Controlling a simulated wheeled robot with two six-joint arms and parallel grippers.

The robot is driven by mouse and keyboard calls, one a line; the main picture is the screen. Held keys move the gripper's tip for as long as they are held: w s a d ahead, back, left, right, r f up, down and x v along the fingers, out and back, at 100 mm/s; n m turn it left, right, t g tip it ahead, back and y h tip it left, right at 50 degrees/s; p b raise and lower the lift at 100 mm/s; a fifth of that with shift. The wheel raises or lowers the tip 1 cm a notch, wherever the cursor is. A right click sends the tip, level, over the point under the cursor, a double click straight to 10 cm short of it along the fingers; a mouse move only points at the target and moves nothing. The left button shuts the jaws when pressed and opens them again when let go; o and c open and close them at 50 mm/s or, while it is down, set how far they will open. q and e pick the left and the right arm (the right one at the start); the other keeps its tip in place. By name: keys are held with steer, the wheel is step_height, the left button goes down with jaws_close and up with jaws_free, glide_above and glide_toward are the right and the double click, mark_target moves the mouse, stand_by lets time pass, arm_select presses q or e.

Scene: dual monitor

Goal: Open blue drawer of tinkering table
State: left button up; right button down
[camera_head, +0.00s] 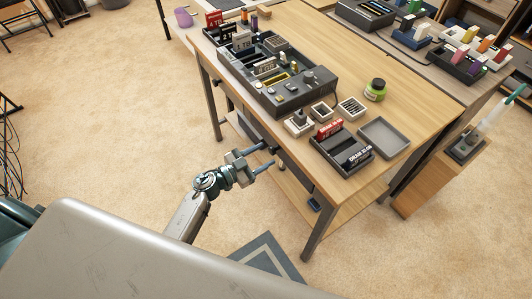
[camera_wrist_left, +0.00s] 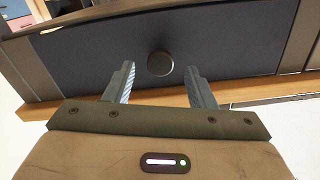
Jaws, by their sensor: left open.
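The tinkering table (camera_head: 395,95) has a light wood top and dark metal legs. In the left wrist view a dark blue drawer front (camera_wrist_left: 220,50) with a round dark knob (camera_wrist_left: 160,64) fills the upper part. My left gripper (camera_wrist_left: 160,85) is open, its two fingers on either side of the knob with a gap to each. I cannot tell how deep the fingers reach past the knob. In the head view the left gripper (camera_head: 268,156) is beside the table's near long side, below the top. The drawer front is mostly hidden there. My right gripper is not in view.
A dark organizer (camera_head: 290,95), small boxes, a green jar (camera_head: 375,89) and a grey tray (camera_head: 384,138) stand on the tabletop. A table leg (camera_head: 318,228) stands right of my gripper. A grey-blue mat (camera_head: 265,262) lies on the floor. Carpet to the left is clear.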

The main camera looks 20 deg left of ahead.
arm_select(q)
steer(key=shift+x, duration=0.9)
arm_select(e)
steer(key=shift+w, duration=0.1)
arm_select(q)
steer(key=shift+c, duration=0.4)
